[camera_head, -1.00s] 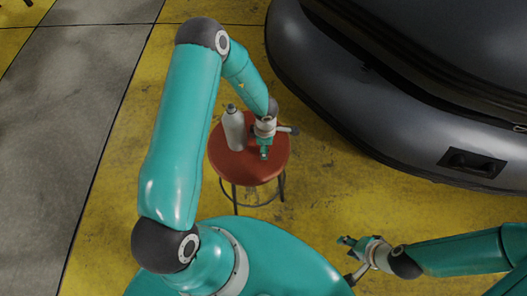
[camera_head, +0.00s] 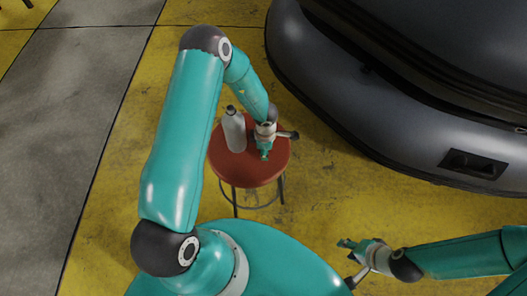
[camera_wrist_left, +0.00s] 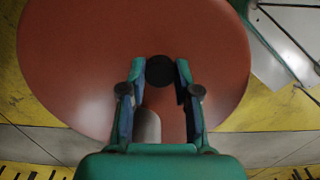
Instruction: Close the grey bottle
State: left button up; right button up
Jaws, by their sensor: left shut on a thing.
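The grey bottle (camera_head: 235,133) stands upright on the red stool (camera_head: 247,172), towards its left side; its narrow top looks dark. My left gripper (camera_head: 264,155) is over the stool, to the right of the bottle and apart from it in the head view. In the left wrist view my left gripper (camera_wrist_left: 158,72) is shut on a round black cap (camera_wrist_left: 160,70) between its fingertips. A grey rounded shape shows between the fingers there, partly hidden by the gripper body. My right gripper (camera_head: 346,243) is away from the stool at lower right, too small to tell its opening.
A large dark inflatable boat (camera_head: 400,110) fills the upper right, near the stool. The yellow floor (camera_head: 330,200) between the stool and my right arm is clear. Grey floor (camera_head: 65,150) lies to the left.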

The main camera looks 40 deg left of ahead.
pick_arm(q)
notch_tip(320, 180, up, 28)
jog(key=p, duration=0.9)
jog(key=w+d+r+m, duration=0.1)
jog(key=w+d+m, duration=0.1)
jog(key=m, duration=1)
jog(key=w+d+m, duration=0.3)
jog(key=d+m, duration=0.2)
jog(key=m, duration=0.7)
jog(key=shift+w+r, duration=0.25)
jog(key=shift+r, duration=0.15)
